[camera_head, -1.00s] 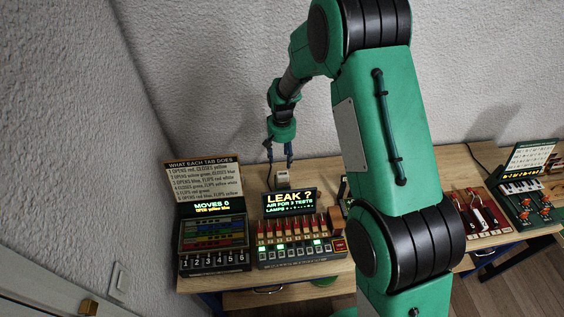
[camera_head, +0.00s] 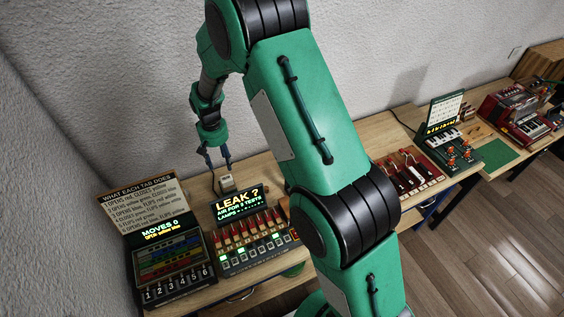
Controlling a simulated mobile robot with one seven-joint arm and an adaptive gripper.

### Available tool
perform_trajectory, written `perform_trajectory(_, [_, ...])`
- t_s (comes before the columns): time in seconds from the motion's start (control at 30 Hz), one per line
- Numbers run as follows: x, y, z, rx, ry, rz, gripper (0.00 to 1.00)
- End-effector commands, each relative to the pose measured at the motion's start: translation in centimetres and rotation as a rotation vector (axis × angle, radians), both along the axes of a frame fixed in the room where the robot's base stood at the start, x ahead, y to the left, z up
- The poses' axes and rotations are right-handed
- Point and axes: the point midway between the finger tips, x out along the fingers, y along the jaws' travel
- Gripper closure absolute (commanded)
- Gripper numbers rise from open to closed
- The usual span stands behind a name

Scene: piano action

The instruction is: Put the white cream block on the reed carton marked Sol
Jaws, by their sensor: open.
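My gripper (camera_head: 219,168) is open and points down near the wall side of the left table. A small pale block (camera_head: 227,184), probably the white cream block, stands just below the fingertips, behind the "LEAK ?" display. I cannot tell whether the fingers touch it or reach around it. I cannot make out a reed carton marked Sol; my own arm hides part of the table.
A panel of numbered tabs (camera_head: 168,256) stands at the table's left end. The "LEAK ?" console (camera_head: 262,238) is in front of the block. A red board (camera_head: 409,178), a small keyboard device (camera_head: 446,138) and a red accordion-like box (camera_head: 516,112) stand to the right.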

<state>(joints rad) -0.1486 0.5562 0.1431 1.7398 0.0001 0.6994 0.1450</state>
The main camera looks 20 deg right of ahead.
Motion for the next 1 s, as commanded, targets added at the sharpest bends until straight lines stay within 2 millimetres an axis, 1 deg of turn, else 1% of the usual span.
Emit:
perform_trajectory(0.17, [-0.6,-0.5,3.0,0.003,-0.023,-0.001,0.46])
perform_trajectory(0.27, [-1.3,-1.0,5.6,0.005,-0.040,-0.001,0.46])
perform_trajectory(0.37, [-2.4,-1.6,8.6,0.008,-0.061,-0.002,0.46])
perform_trajectory(0.5, [-4.4,-2.6,12.9,0.011,-0.092,-0.002,0.46])
perform_trajectory(0.7, [-7.6,-3.8,18.5,0.014,-0.139,-0.002,0.46])
perform_trajectory(0.87, [-10.6,-4.8,22.5,0.017,-0.175,-0.003,0.46])
perform_trajectory(1.0, [-13.4,-5.7,25.6,0.018,-0.208,-0.002,0.46])
